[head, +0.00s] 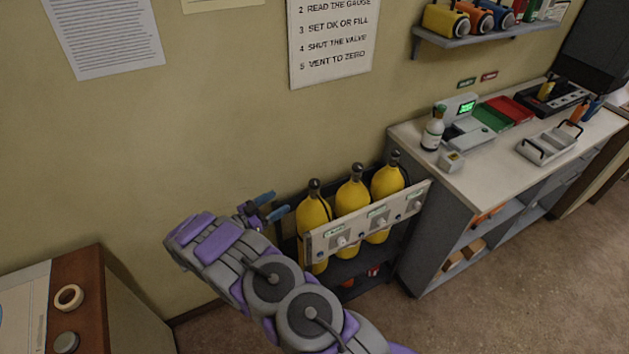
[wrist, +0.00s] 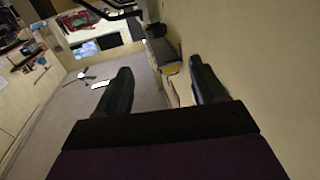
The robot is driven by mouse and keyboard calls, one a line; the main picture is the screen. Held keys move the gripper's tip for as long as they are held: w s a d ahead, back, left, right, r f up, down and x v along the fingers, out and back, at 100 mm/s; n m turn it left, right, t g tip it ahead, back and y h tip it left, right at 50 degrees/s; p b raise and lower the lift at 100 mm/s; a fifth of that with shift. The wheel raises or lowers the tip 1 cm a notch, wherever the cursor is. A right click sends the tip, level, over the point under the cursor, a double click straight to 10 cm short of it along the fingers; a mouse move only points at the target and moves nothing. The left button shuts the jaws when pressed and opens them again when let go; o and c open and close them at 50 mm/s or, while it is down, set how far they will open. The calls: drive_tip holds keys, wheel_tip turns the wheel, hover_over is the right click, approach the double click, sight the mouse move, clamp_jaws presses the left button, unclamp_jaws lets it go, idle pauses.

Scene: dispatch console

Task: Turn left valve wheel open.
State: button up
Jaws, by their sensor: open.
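Three yellow cylinders (head: 313,216) stand in a dark rack behind a pale panel (head: 362,232). The panel carries small white knobs under green labels. The leftmost knob, the left valve wheel (head: 341,242), is at the panel's left part, and its turn position is too small to read. My gripper (head: 277,204) is open and empty, up and left of the panel, near the wall and beside the left cylinder. It is apart from the wheel. In the wrist view, my gripper (wrist: 162,72) has its two dark fingers spread with nothing held, and the wheel cannot be made out there.
A counter (head: 410,136) with bottle, device, trays and caddy stands right of the rack. A wall shelf (head: 480,36) holds several coloured canisters. A wooden cabinet (head: 85,290) with a tape roll (head: 69,297) is at lower left. Floor is clear in front of the counter.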

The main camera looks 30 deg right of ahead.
sight(317, 180)
drive_tip(key=x, duration=0.5)
drive_tip(key=b+x, duration=0.1)
drive_tip(key=x, duration=0.8)
drive_tip(key=shift+s+d+f, duration=0.25)
drive_tip(key=shift+d+f, duration=0.1)
drive_tip(key=shift+d, duration=0.1)
drive_tip(key=shift+w+d+r+b, duration=0.15)
drive_tip(key=shift+w+b, duration=0.15)
drive_tip(key=shift+b, duration=0.05)
drive_tip(key=shift+w+d+r, duration=0.1)
drive_tip(key=shift+w+d, duration=0.05)
drive_tip(key=shift+d, duration=0.2)
drive_tip(key=x, duration=0.3)
drive_tip(key=shift+s+d+f, duration=0.15)
drive_tip(key=shift+s+f, duration=0.1)
drive_tip(key=shift+a+r, duration=0.2)
drive_tip(key=shift+a, duration=0.95)
drive_tip(key=c, duration=0.6)
drive_tip(key=shift+d, duration=0.1)
drive_tip(key=shift+c, duration=1.4)
drive_tip(key=shift+d, duration=0.35)
drive_tip(key=shift+c, duration=0.4)
